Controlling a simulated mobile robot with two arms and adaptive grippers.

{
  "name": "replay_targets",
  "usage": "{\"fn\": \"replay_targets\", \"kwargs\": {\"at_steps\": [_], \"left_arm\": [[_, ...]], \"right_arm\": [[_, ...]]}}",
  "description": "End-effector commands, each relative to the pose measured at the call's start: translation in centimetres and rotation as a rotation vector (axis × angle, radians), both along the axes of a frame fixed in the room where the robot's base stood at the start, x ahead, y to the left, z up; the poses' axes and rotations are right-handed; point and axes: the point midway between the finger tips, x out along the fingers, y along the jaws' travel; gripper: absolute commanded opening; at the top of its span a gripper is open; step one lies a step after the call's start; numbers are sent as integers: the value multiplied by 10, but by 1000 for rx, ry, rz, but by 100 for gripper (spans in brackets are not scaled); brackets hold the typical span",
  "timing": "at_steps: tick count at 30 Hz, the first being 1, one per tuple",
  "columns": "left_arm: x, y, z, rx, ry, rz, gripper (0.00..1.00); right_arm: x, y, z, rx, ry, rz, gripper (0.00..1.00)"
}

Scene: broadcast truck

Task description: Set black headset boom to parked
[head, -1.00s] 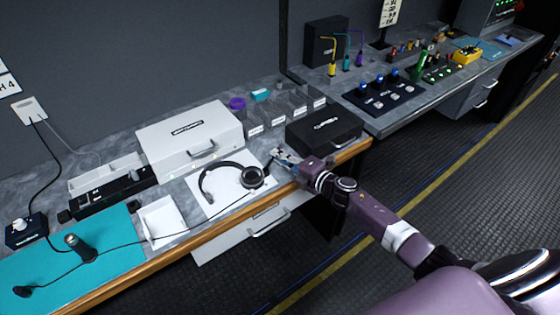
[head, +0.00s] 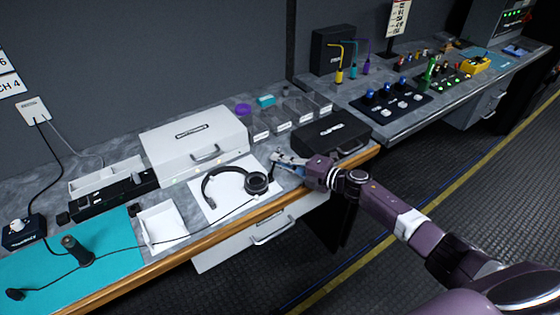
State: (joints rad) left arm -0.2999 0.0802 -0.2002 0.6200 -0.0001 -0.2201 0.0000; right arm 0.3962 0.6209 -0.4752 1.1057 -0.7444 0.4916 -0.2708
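The black headset (head: 228,181) lies on a white sheet (head: 218,212) on the grey bench, its round ear cup (head: 256,183) toward the right. A thin dark boom (head: 271,170) seems to rise from the ear cup toward my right gripper. My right gripper (head: 273,160) is just right of and behind the ear cup, with its fingers pointing left at the boom. The fingers are too small to tell whether they are open, shut or touching the boom. My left gripper is not in view.
A white case (head: 192,142) stands behind the headset, and a black case (head: 331,135) stands behind my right gripper. Small clear bins (head: 283,124) sit between them. A white tray (head: 162,228) and a teal mat (head: 60,262) lie to the left. The wooden bench edge (head: 225,232) runs along the front.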

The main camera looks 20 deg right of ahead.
Motion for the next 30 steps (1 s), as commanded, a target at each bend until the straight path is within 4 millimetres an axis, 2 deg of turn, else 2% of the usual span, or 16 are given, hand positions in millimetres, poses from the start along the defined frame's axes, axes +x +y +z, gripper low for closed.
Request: {"fn": "replay_targets", "kwargs": {"at_steps": [10,14,24,30], "left_arm": [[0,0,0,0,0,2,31],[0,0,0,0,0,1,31],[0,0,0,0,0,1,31],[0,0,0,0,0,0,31]], "right_arm": [[-1,0,0,0,0,0,13],[-9,-6,0,-1,1,0,13],[-65,-41,11,-2,5,0,13],[-89,-57,17,-2,3,1,13]]}}
